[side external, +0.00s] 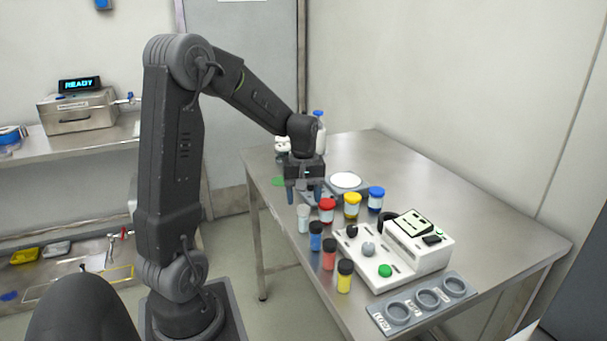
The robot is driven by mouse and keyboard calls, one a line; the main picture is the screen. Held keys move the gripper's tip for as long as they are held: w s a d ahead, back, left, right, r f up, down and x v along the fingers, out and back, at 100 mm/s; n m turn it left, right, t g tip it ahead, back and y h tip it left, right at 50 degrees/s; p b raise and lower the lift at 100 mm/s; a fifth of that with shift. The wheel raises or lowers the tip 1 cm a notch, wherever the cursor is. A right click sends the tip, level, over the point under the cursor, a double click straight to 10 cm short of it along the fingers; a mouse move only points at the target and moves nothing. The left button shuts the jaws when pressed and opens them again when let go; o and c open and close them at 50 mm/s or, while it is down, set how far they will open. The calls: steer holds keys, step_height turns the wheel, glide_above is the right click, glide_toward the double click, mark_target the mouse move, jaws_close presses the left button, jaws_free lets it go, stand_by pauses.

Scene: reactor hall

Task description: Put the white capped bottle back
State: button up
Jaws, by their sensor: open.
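A small whitish bottle with a pale cap (303,218) stands upright on the steel table (480,215), at the left end of a row of small bottles. A taller white bottle with a blue cap (320,134) stands farther back, partly hidden by my arm. I cannot tell which of the two the task means. My gripper (304,194) points down with its fingers apart, just behind and above the small whitish bottle in this view. I see nothing held between the fingers. Contact with the bottle cannot be told from this angle.
Black-capped blue (316,236), red (329,254) and yellow (344,276) bottles stand close by, with red-, yellow- (352,205) and blue-lidded jars behind. A white device (405,250), a grey three-ring holder (423,304) and a round-topped scale (345,181) surround them. The table's right side is clear.

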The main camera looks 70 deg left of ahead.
mark_target(303, 208)
step_height(303, 208, up, 7)
steer(key=s+d+r+m+t, duration=0.1)
steer(key=s+d+m+t, duration=0.1)
steer(key=d+m, duration=0.3)
steer(key=s+d+r+m+t, duration=0.1)
steer(key=s+d+m, duration=0.4)
steer(key=d, duration=0.5)
steer(key=s+d+r+m+t, duration=0.2)
steer(key=d+m, duration=0.3)
steer(key=d, duration=0.3)
steer(key=shift+s+d+t, duration=0.15)
steer(key=shift+s+t, duration=0.15)
steer(key=shift+s, duration=0.55)
